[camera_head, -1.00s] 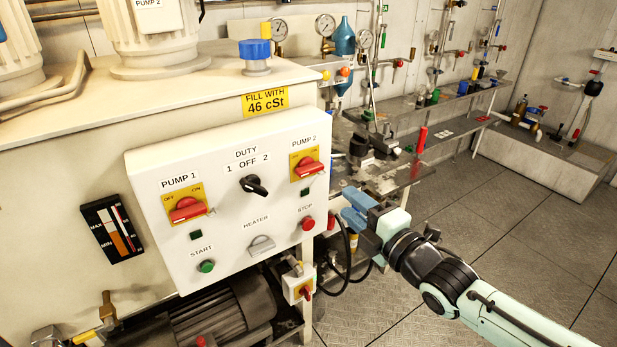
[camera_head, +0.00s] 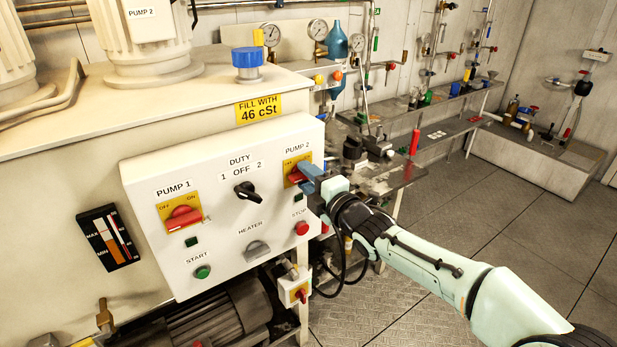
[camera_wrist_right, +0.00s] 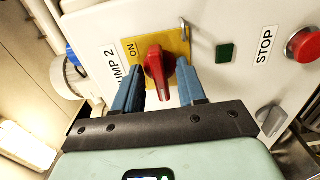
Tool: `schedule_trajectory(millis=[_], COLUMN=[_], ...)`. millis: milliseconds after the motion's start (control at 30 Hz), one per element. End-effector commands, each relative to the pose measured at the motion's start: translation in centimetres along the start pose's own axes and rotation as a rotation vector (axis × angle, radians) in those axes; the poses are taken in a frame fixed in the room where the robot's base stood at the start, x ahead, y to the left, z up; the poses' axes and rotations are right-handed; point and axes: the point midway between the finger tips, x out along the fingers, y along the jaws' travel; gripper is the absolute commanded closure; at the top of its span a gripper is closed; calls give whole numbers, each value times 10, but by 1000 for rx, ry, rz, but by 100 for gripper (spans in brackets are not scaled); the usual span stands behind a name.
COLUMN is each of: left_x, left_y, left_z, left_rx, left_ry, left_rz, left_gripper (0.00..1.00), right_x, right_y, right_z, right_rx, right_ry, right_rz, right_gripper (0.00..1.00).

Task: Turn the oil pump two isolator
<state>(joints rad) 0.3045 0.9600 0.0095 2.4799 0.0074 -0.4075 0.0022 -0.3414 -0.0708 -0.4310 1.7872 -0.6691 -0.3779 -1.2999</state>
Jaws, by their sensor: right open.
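The pump 2 isolator is a red rotary handle (camera_head: 297,175) on a yellow plate (camera_head: 289,166) at the upper right of the white control panel (camera_head: 150,268). In the right wrist view the red handle (camera_wrist_right: 158,72) stands between the two blue fingers of my right gripper (camera_wrist_right: 159,82). The gripper is open, with a finger on each side of the handle. I cannot tell whether either finger touches it. In the head view my right gripper (camera_head: 309,180) covers part of the handle. My left gripper is not in view.
The panel also bears the pump 1 isolator (camera_head: 184,218), a black duty knob (camera_head: 247,190), a grey heater knob (camera_head: 257,250), a green start button (camera_head: 202,272) and a red stop button (camera_head: 302,228). A bench with fittings stands behind my right arm.

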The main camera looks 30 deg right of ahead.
Motion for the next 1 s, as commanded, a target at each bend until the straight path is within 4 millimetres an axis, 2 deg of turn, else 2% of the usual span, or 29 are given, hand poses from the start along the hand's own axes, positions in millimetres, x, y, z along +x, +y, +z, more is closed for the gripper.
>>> schedule_trajectory(millis=[200,267,333,367,733,1000], left_x=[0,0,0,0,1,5], left_y=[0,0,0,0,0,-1], left_z=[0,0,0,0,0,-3], left_rx=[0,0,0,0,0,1], left_ry=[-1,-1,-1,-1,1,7], left_rz=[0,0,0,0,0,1], left_gripper=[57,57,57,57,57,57], right_x=[0,0,0,0,0,0], right_y=[0,0,0,0,-1,-1], right_z=[0,0,0,0,0,0], right_rx=[0,0,0,0,36,192], right_ry=[0,0,1,0,0,-1], right_rz=[0,0,0,0,-1,-1], right_gripper=[60,76,99,100,100,100])
